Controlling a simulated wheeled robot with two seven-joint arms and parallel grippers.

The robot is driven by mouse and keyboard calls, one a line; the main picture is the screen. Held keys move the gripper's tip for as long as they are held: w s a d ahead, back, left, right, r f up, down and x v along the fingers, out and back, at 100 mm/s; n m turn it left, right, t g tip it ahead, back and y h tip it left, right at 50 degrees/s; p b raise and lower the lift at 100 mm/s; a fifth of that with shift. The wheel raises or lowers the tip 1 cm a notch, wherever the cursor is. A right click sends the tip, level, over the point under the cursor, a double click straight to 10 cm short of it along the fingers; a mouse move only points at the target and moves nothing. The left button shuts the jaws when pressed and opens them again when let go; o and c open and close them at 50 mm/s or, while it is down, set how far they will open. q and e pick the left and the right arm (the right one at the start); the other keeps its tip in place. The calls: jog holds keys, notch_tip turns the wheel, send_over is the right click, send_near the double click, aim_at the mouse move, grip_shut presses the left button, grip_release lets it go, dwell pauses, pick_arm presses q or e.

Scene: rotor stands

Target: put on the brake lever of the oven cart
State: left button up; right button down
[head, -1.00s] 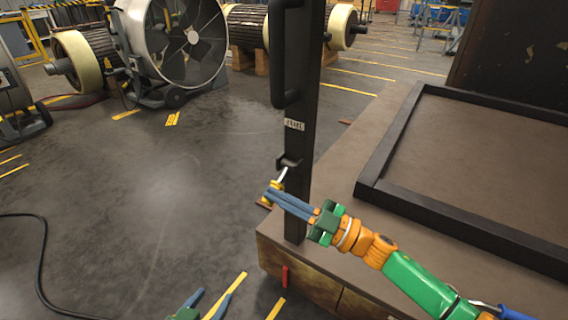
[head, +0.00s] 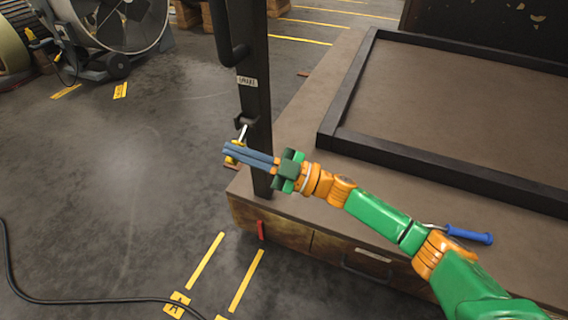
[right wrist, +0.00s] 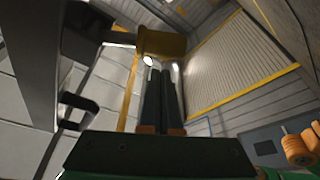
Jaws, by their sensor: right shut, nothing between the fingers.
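The oven cart's brake lever (head: 243,133) is a short pale rod with a yellow grip, coming out of a black bracket (head: 245,120) on the cart's dark post (head: 257,100). A "BRAKE" label (head: 247,81) is above it. My right gripper (head: 226,153) is shut and empty, its blue fingers across the front of the post with their tips at the yellow grip, which they partly hide. In the right wrist view the yellow grip (right wrist: 160,43) is just beyond the shut fingertips (right wrist: 161,70); I cannot tell whether they touch. My left gripper is out of view.
The cart's brown deck (head: 292,170) carries a black raised frame (head: 350,100) and a blue-handled tool (head: 468,234) under my right arm. A red tab (head: 261,229) is on the cart's front. A fan (head: 120,25) stands back left.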

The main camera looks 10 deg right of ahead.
pick_arm(q)
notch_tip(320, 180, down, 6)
jog(key=p, duration=0.2)
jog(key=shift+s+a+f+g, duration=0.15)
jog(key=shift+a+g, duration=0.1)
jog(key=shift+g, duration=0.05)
pick_arm(e)
jog(key=s+r+v, duration=0.1)
jog(key=v, duration=0.8)
jog(key=shift+s, duration=0.15)
jog(key=shift+d+r, duration=0.1)
jog(key=shift+r, duration=0.05)
